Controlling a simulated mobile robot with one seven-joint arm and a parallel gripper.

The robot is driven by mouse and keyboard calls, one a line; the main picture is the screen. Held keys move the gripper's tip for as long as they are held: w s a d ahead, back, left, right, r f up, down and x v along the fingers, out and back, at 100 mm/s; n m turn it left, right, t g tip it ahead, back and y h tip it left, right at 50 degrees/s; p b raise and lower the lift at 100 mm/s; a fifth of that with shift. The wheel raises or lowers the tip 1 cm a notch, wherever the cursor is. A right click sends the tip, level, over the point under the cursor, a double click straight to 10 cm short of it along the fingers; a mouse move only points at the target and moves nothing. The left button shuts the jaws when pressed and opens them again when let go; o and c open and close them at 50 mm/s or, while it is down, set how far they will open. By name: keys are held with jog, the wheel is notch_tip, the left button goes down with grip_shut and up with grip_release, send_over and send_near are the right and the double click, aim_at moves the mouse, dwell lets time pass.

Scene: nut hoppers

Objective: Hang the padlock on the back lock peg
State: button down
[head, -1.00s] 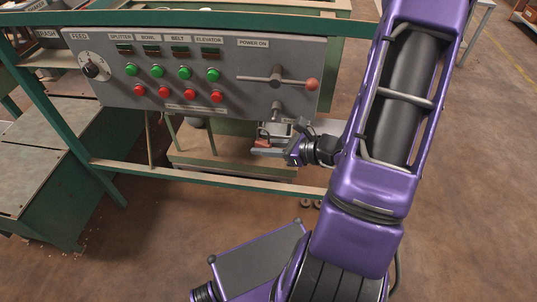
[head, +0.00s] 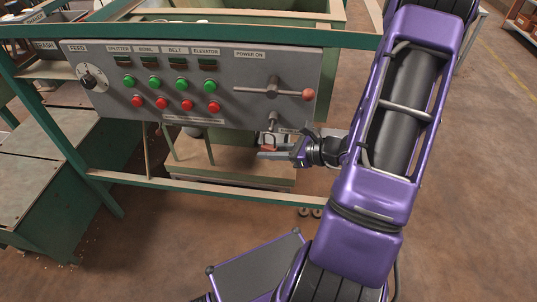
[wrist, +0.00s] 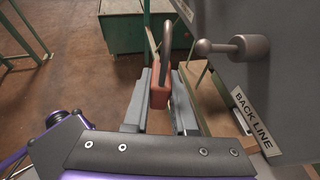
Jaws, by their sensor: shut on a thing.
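The padlock has a red-orange body (wrist: 160,92) and a grey shackle (wrist: 168,42) standing up from it. My gripper (wrist: 160,105) is shut on the body, one grey finger on each side. In the head view my gripper (head: 276,154) holds the padlock (head: 268,145) just below the panel's lower right part. The back lock peg (wrist: 238,47), a grey post with a thin stem and ball tip, sticks out of the panel above the BACK LINE label. It also shows in the head view (head: 272,121). In the wrist view the shackle is left of the ball tip, with a visible gap.
The grey control panel (head: 220,105) carries a dial, green and red buttons and a power lever (head: 275,89) above the peg. A green frame rail (head: 200,187) runs below. Open floor (head: 470,190) lies to the right.

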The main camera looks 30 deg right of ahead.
jog(key=shift+w+d+f+b, duration=0.1)
jog(key=shift+w+d+f, duration=0.1)
jog(key=shift+w+d, duration=0.45)
jog(key=shift+w+d+f+b, duration=0.15)
jog(key=shift+w+d+f, duration=0.2)
jog(key=shift+w, duration=0.55)
jog(key=shift+w+d+f+b, duration=0.1)
jog(key=shift+w+d, duration=0.45)
jog(key=shift+w, duration=0.2)
jog(key=c, duration=0.6)
grip_release()
jog(key=shift+c, duration=0.2)
jog(key=shift+s+d, duration=0.1)
jog(key=p+v, duration=0.1)
jog(key=v, duration=1.6)
